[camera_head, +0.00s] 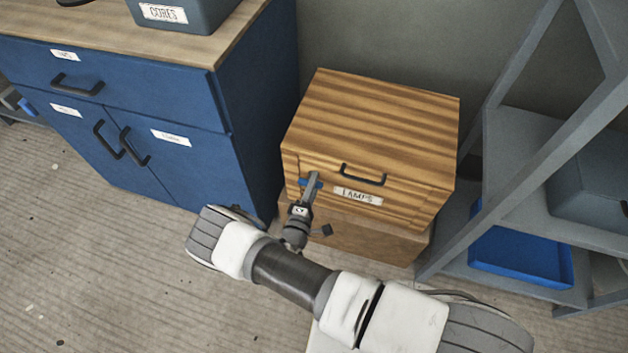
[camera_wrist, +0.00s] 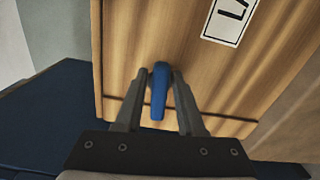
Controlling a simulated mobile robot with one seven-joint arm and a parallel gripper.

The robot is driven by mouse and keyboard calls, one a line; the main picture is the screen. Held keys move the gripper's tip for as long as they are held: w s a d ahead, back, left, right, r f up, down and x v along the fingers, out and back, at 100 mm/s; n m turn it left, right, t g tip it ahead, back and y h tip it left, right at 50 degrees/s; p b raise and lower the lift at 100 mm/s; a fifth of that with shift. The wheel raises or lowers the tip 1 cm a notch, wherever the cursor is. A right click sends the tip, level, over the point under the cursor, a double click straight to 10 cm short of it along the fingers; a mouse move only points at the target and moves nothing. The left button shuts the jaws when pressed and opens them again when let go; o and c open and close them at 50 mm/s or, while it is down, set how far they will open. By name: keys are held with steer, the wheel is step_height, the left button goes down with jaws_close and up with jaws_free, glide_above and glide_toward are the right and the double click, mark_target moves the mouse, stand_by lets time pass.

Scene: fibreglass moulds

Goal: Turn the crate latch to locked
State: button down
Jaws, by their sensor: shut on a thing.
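The wooden crate (camera_head: 375,112) has a striped top, a dark handle and a "LAMPS" label on its front. The blue latch (camera_wrist: 158,92) is on the left part of the crate's front. In the wrist view it is a slim lever, its long axis nearly upright in the picture. My gripper (camera_wrist: 157,90) is shut on the latch, with one finger on each side. In the head view my gripper (camera_head: 311,183) is at the left of the crate's front and hides most of the latch. I cannot tell from the views which position is locked.
A blue cabinet (camera_head: 262,110) with dark handles stands close to the left of the crate. A grey shelf rack (camera_head: 545,150) with a blue tray (camera_head: 520,258) stands to the right. The crate rests on a lower wooden box (camera_head: 375,238). Bare floor lies at the front left.

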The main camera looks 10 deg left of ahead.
steer(key=shift+m, duration=0.6)
steer(key=shift+f, duration=0.1)
steer(key=c, duration=0.8)
jaws_free()
steer(key=shift+o, duration=0.2)
steer(key=shift+s, duration=0.1)
steer(key=s+a+p, duration=0.1)
steer(key=s+p, duration=0.2)
steer(key=s, duration=1.4)
steer(key=shift+s+a, duration=0.15)
steer(key=shift+a, duration=0.1)
steer(key=shift+m, duration=0.3)
